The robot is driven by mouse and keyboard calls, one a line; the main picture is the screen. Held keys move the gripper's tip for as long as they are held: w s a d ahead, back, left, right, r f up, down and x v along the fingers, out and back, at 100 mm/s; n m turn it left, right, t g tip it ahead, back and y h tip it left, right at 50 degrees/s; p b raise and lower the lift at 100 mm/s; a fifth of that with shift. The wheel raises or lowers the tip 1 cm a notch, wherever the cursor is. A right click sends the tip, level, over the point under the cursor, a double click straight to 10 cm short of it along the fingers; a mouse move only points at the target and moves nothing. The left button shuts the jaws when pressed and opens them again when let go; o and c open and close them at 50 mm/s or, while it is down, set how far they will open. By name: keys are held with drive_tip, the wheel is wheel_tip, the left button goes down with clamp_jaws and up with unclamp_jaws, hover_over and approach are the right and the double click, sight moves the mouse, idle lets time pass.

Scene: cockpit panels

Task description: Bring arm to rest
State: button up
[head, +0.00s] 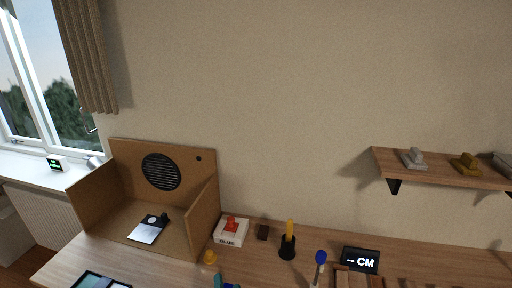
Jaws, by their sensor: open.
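My gripper and arm do not show in the head view, so where the gripper is cannot be seen. The wooden desk (300,265) runs along the bottom of the picture, with its near part cut off by the lower edge.
An open cardboard booth (93,200) with a round black grille stands at the left of the desk. A white box with a red top (230,232), a black cup (287,248) and a dark "CM" display (360,260) stand rightward. A wall shelf (440,173) is at right.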

drive_tip(key=s+f+h, duration=0.1)
drive_tip(key=s+f, duration=0.1)
drive_tip(key=s, duration=0.1)
drive_tip(key=s+f+h, duration=0.1)
drive_tip(key=s+f, duration=0.1)
drive_tip(key=s, duration=0.1)
drive_tip(key=s+d+f, duration=0.1)
drive_tip(key=s+f, duration=0.1)
drive_tip(key=s, duration=0.2)
drive_tip(key=shift+f+m+h, duration=0.3)
drive_tip(key=shift+h, duration=0.1)
drive_tip(key=s+d+n, duration=0.3)
drive_tip(key=s+n, duration=0.1)
drive_tip(key=s, duration=0.8)
drive_tip(key=s+d+n+g+h, duration=0.1)
drive_tip(key=s+d+n, duration=0.2)
drive_tip(key=s, duration=0.9)
drive_tip(key=shift+s+d+f+n, duration=0.2)
drive_tip(key=shift+d+n, duration=0.15)
drive_tip(key=shift+n, duration=0.15)
